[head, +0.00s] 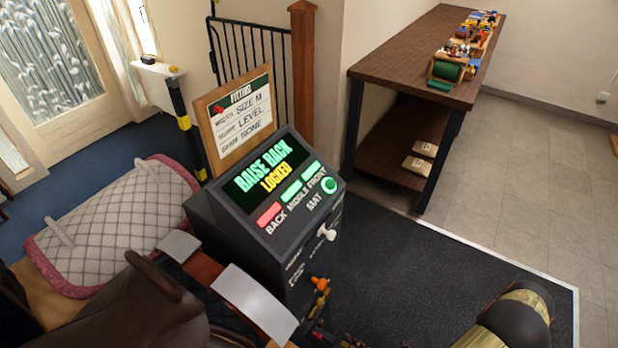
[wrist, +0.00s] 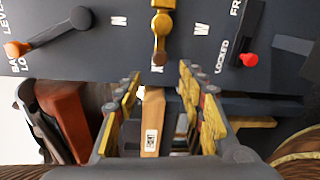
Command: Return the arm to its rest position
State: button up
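My gripper (wrist: 159,85) is open in the wrist view, its two yellow-padded fingers apart and nothing clasped between them. The fingertips are just in front of the dark lever panel (wrist: 205,62), below a gold lever (wrist: 160,30) that points down. In the head view I cannot make out the gripper clearly near the console's foot. My arm (head: 520,312) shows there at the lower right.
The console screen (head: 266,181) reads "RAISE BACK" and "LOCKED"; its back bar is red, middle and front green. A brown saddle (head: 140,310) is left. The dark mat (head: 430,265) has clear room.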

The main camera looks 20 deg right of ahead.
jog(key=w+d+r+n+g+p, duration=0.1)
jog(key=w+r+n+g, duration=0.2)
jog(key=r+n+g, duration=0.7)
jog(key=w+d+r+n+g+p, duration=0.1)
jog(key=w+d+r+n+g, duration=0.2)
jog(key=r+n, duration=1.35)
jog(key=s+a+r+n+t+h, duration=0.1)
jog(key=s+a+r+n+h, duration=0.1)
jog(key=r+n, duration=0.4)
jog(key=s+a+r+n+t+h+p, duration=0.1)
jog(key=a+r+n+h, duration=0.4)
jog(key=r, duration=1.1)
jog(key=s+a+r+n+t+h+p, duration=0.1)
jog(key=s+a+r+n+t+h, duration=0.1)
jog(key=r+n, duration=0.5)
notch_tip(320, 180, up, 4)
jog(key=shift+s+a+r+t+h, duration=0.15)
jog(key=shift+s+a+t+h, duration=0.35)
jog(key=shift+a+h, duration=0.45)
